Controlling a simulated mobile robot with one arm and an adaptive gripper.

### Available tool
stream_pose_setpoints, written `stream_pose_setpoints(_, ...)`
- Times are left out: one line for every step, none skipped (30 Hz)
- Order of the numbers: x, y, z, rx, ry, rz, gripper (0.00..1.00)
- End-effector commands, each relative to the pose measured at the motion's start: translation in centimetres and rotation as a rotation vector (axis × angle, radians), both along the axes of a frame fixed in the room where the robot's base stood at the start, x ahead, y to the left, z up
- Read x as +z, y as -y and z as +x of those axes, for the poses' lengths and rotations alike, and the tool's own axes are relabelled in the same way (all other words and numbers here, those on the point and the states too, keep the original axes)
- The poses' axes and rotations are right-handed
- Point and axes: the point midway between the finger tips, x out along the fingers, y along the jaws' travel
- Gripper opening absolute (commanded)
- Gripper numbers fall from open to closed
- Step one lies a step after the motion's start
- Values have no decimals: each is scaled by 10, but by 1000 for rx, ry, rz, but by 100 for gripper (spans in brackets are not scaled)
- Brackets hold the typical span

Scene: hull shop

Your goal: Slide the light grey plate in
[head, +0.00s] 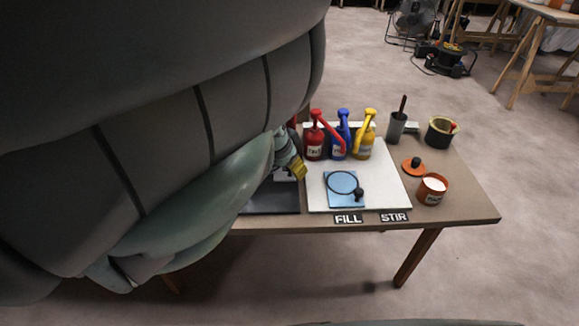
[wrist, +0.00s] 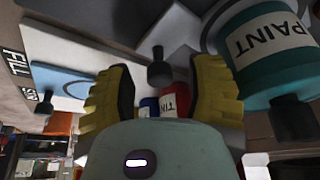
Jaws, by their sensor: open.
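The light grey plate (wrist: 176,30) shows at the top middle of the wrist view, with a black knob (wrist: 160,72) standing from it. My gripper (wrist: 160,88) is open, its two yellow fingers on either side of the knob with gaps visible. I cannot tell how far the fingertips are from the plate in depth. In the head view, yellow fingertips show at the edge of my arm, over the dark mat (head: 268,203); most of the plate is hidden there by my arm.
A teal paint can (wrist: 268,48) stands close to the right finger in the wrist view. A blue plate (head: 340,181) with a black knob lies on the white board (head: 385,190). Red (head: 314,146), blue (head: 339,148) and yellow (head: 363,148) pump bottles stand behind. An orange pot (head: 432,190) is at right.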

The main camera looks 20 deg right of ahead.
Motion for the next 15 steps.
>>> stream_pose_setpoints(0, 0, 0, 0, 0, 0, 53)
stream_pose_setpoints(0, 0, 0, 0, 0, 0, 53)
stream_pose_setpoints(0, 0, 0, 0, 0, 0, 55)
stream_pose_setpoints(0, 0, 0, 0, 0, 0, 52)
stream_pose_setpoints(0, 0, 0, 0, 0, 0, 49)
stream_pose_setpoints(0, 0, 0, 0, 0, 0, 45)
stream_pose_setpoints(0, 0, 0, 1, 0, 0, 42)
stream_pose_setpoints(0, 0, 0, 1, 0, 0, 39)
stream_pose_setpoints(0, 0, 0, 1, 0, 0, 35)
stream_pose_setpoints(0, 0, 0, 1, 0, 0, 32)
stream_pose_setpoints(0, 0, 0, 1, 0, 0, 28)
stream_pose_setpoints(0, 0, 0, 1, 0, 0, 24)
stream_pose_setpoints(0, 0, 0, 1, 0, 0, 21)
stream_pose_setpoints(0, 0, 0, 1, 0, 0, 18)
stream_pose_setpoints(0, 0, 0, 1, 0, 0, 14)
